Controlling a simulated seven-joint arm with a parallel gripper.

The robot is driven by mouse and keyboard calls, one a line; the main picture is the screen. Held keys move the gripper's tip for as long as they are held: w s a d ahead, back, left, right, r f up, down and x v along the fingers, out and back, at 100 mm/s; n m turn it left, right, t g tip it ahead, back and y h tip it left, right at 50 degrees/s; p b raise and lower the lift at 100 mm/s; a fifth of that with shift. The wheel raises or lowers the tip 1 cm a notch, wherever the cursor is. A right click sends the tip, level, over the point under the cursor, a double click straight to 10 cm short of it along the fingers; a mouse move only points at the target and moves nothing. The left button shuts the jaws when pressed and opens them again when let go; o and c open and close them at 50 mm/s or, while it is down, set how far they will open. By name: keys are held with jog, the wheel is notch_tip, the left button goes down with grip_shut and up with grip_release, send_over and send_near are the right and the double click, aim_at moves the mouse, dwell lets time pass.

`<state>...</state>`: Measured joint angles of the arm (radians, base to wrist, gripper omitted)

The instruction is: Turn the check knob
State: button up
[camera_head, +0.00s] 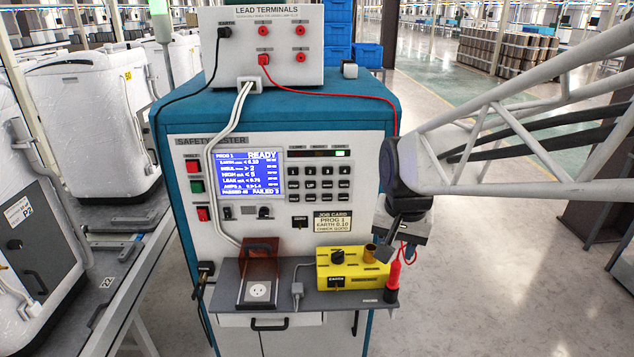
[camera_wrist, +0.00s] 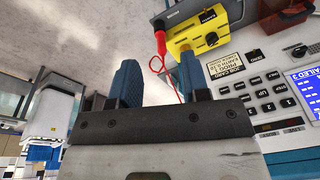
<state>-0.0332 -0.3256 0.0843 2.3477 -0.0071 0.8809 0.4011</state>
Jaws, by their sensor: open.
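The yellow box (camera_head: 352,270) sits on the grey shelf at the front of the tester. A black knob (camera_head: 338,257) stands on its top left, above a small dark label; I take it for the check knob. In the wrist view the box (camera_wrist: 191,32) and the knob (camera_wrist: 212,39) appear at the upper right, beyond my fingers. My gripper (camera_head: 397,250) is at the right end of the shelf, near the red probe and apart from the knob. In the wrist view my gripper (camera_wrist: 158,82) has its two blue fingers apart with nothing between them.
A red probe (camera_head: 393,276) stands upright right of the box, beside a brass post (camera_head: 369,252). Its red cable loops near my fingers. A socket fixture with a brown cover (camera_head: 262,260) is on the left. The tester screen (camera_head: 237,175) reads READY. Open floor lies right.

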jog(key=w+a+f+m+g, duration=0.1)
jog(key=w+a+f+m, duration=0.15)
jog(key=w, duration=0.55)
jog(key=w+a+f+m, duration=0.1)
jog(key=w+f, duration=0.3)
jog(key=w, duration=0.3)
jog(key=m, duration=0.4)
send_over(338, 252)
jog(key=shift+g, duration=0.4)
jog(key=f, duration=1.1)
jog(key=shift+s+d+f, duration=0.1)
jog(key=shift+s+f, duration=0.15)
jog(key=shift+f, duration=0.1)
jog(key=shift+w+f, duration=0.25)
jog(key=shift+f, duration=0.05)
jog(key=shift+f, duration=3.9)
grip_shut()
